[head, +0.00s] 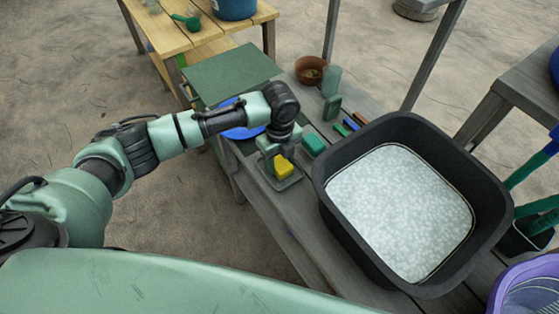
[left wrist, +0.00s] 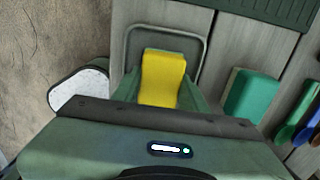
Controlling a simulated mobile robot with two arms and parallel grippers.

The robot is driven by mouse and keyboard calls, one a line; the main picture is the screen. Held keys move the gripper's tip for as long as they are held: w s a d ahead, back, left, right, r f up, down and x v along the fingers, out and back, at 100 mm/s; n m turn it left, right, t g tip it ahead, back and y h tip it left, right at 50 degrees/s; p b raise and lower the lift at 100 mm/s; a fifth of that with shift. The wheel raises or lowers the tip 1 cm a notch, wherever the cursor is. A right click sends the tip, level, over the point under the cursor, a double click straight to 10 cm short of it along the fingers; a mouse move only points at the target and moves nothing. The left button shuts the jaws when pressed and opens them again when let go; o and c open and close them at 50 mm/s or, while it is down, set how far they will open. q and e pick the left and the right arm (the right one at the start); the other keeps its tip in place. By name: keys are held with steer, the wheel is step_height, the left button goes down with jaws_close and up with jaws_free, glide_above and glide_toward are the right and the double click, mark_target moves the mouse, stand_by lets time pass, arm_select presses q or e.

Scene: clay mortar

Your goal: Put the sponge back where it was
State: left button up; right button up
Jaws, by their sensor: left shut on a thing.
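The yellow sponge (head: 284,168) is between the fingers of my left gripper (head: 278,160), which points down over the workbench. In the left wrist view the sponge (left wrist: 163,78) shows between the two green fingers, and the gripper is shut on it. A small dark shallow tray (head: 290,184) lies below and around the sponge; its rim also shows in the left wrist view (left wrist: 165,30). I cannot tell whether the sponge touches the tray. My right gripper is not in view.
A green block (head: 313,144) lies just right of the tray. A large black tub (head: 335,190) of white foam-like contents stands further right. Small tools (head: 347,125), green blocks and a brown pot (head: 310,70) are behind. The grey bench's left edge is close to the tray.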

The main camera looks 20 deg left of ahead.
mark_target(280, 162)
arm_select(q)
steer(key=o, duration=0.9)
steer(key=shift+f, duration=0.1)
step_height(280, 162, up, 12)
steer(key=shift+r, duration=0.2)
steer(key=shift+f, duration=0.1)
